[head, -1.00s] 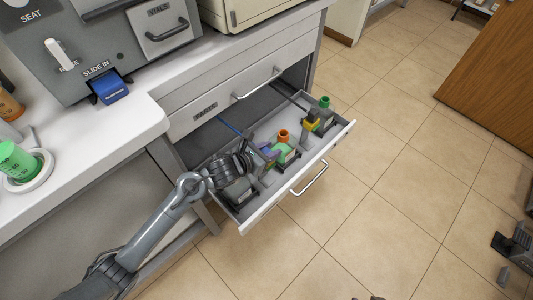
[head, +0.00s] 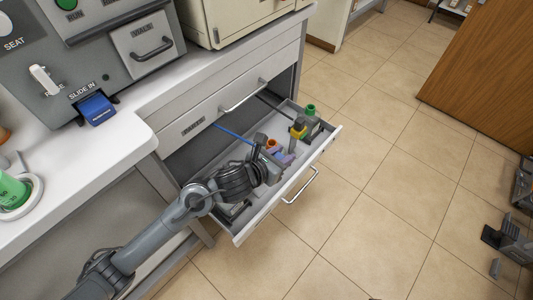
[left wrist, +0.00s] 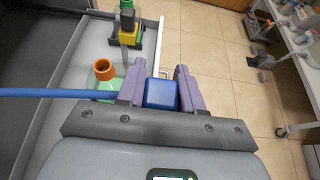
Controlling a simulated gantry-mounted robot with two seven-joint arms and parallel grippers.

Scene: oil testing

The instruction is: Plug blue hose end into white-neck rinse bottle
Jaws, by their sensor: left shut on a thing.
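My left gripper (head: 279,155) is over the open drawer. In the left wrist view its purple fingers (left wrist: 161,88) are shut on the blue hose end (left wrist: 161,95), a blue block. The blue hose (left wrist: 45,92) runs left from the fingers; in the head view the hose (head: 236,134) comes from the cabinet. An orange-neck bottle (left wrist: 104,70) stands just left of the fingers, and its neck (head: 272,144) shows behind the gripper in the head view. No white neck can be made out; my arm hides part of the drawer's near end. My right gripper is not visible.
The drawer's white front (head: 247,229) with its handle (head: 300,187) lies along the gripper's right. The counter (head: 105,150) is on the left; open floor is on the right.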

